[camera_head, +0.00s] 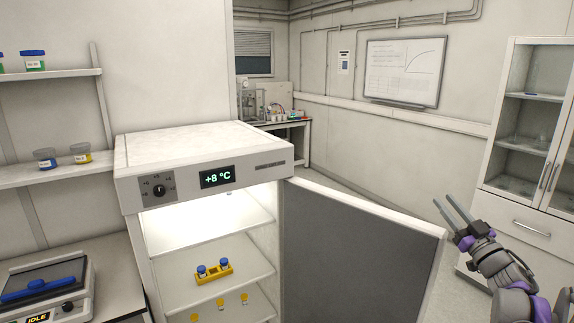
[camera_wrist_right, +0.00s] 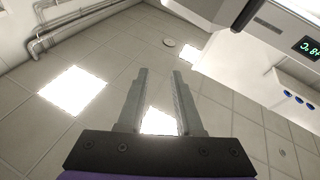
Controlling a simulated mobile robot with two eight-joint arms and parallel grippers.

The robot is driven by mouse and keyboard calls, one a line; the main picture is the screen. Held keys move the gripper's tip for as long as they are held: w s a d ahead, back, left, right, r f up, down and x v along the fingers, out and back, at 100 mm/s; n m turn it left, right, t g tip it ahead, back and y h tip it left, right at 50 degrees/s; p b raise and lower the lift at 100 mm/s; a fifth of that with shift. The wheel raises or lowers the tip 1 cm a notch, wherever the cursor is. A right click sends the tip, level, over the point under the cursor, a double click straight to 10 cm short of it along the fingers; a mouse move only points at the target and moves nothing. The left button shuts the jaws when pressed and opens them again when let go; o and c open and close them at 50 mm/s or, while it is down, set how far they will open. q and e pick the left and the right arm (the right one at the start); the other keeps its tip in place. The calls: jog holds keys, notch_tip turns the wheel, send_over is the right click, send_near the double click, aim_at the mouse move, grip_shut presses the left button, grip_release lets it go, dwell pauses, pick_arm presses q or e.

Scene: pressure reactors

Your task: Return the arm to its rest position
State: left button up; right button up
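My right gripper (camera_head: 453,213) is raised at the right side of the head view, beyond the open fridge door. Its two grey fingers point up and to the left with a gap between them. The right wrist view shows the same gripper (camera_wrist_right: 158,100) with its fingers apart, nothing between them, and the tiled ceiling behind. My left gripper is in neither view.
A small fridge (camera_head: 205,160) reading +8 °C stands with its door (camera_head: 360,255) swung open to the right. A yellow rack (camera_head: 213,274) with blue-capped vials sits on its shelf. A glass cabinet (camera_head: 525,145) stands at the right. Open floor (camera_head: 345,187) lies behind the door.

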jog(key=s+a+f+m+g+h, duration=0.1)
jog(key=s+a+f+g, duration=0.4)
jog(key=s+a+f, duration=0.4)
jog(key=s+a+f+m+g+h, duration=0.1)
jog(key=s+a+f+g, duration=0.4)
jog(key=s+a+f, duration=0.4)
jog(key=s+a+f+m+g+h, duration=0.1)
jog(key=s+a+f+g, duration=0.5)
jog(key=s+f, duration=1)
jog(key=s+a+m, duration=0.1)
jog(key=s+a, duration=0.1)
jog(key=a, duration=0.1)
jog(key=shift+s+a+h+b, duration=0.2)
jog(key=shift+a+h+b, duration=0.1)
jog(key=shift+h+b, duration=0.1)
jog(key=shift+w+d, duration=0.15)
jog(key=shift+w, duration=0.05)
